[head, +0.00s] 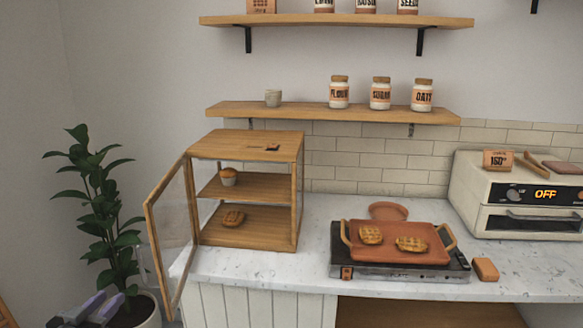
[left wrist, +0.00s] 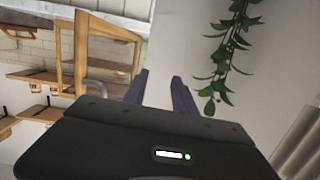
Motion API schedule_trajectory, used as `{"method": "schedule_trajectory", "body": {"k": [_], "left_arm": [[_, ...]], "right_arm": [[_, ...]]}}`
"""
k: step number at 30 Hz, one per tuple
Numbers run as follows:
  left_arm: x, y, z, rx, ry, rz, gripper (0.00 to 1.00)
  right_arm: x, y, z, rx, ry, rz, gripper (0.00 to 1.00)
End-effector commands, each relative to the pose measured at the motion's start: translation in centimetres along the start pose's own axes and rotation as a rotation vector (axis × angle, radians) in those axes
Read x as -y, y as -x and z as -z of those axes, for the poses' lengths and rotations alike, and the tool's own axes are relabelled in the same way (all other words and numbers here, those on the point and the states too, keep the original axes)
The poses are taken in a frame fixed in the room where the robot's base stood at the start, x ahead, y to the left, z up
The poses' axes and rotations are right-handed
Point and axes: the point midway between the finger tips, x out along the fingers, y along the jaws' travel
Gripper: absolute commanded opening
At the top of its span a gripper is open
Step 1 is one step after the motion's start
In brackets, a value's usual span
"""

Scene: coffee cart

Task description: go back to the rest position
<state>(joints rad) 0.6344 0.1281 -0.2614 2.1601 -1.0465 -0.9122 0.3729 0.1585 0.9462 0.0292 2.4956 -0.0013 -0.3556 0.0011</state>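My left gripper (head: 92,310) is low at the left edge of the head view, in front of the plant pot and left of the counter. In the left wrist view its two dark fingers (left wrist: 160,90) stand apart with nothing between them. My right gripper is in neither view. The wooden display cabinet (head: 275,139) stands on the counter with its glass door (head: 170,230) swung open to the left.
A terracotta tray (head: 390,255) with two grilled pastries sits on a black hot plate (head: 440,274). A toaster oven (head: 520,205) reading OFF stands right. The open door juts past the counter edge near my left gripper. A potted plant (head: 98,205) stands left.

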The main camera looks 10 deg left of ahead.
Motion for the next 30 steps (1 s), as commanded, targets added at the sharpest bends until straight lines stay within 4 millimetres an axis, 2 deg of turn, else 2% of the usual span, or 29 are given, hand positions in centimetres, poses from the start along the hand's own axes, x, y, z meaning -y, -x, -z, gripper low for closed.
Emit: {"method": "schedule_trajectory", "body": {"k": [1,3,5,6,8,9,11,12,15,18,21,24,27,30], "left_arm": [[-1.8,-1.3,-4.0,0.084,0.056,0.021,0.32],[-4.3,-2.2,-9.1,0.203,0.121,0.047,0.32],[-7.0,-2.3,-13.4,0.31,0.173,0.055,0.32],[-8.9,-2.2,-16.1,0.382,0.203,0.053,0.32],[-12.1,-1.5,-19.9,0.488,0.243,0.043,0.32],[-14.4,-0.8,-22.3,0.56,0.268,0.033,0.32],[-17.8,0.7,-25.6,0.666,0.301,0.013,0.32],[-20.1,1.9,-27.7,0.739,0.32,-0.002,0.32],[-26.0,5.7,-32.2,0.916,0.359,-0.048,0.32],[-31.6,10.5,-35.9,1.089,0.386,-0.097,0.32],[-36.1,15.2,-38.3,1.23,0.398,-0.142,0.32],[-39.5,18.8,-39.8,1.319,0.382,-0.196,0.32],[-41.5,21.0,-40.5,1.364,0.351,-0.249,0.32],[-42.4,21.8,-40.8,1.38,0.33,-0.273,0.32]], "right_arm": [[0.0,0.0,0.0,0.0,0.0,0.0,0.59],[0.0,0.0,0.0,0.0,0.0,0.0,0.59],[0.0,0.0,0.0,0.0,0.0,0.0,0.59],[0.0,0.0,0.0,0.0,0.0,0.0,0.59],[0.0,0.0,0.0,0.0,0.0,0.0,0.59],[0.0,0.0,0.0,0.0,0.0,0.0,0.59],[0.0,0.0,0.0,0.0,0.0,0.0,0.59],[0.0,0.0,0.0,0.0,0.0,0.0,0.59],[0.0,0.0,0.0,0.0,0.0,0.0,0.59],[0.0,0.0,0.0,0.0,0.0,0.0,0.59],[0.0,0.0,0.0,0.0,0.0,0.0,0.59],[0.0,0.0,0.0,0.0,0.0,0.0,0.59],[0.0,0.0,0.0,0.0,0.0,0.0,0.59],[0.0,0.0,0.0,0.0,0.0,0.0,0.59]]}}
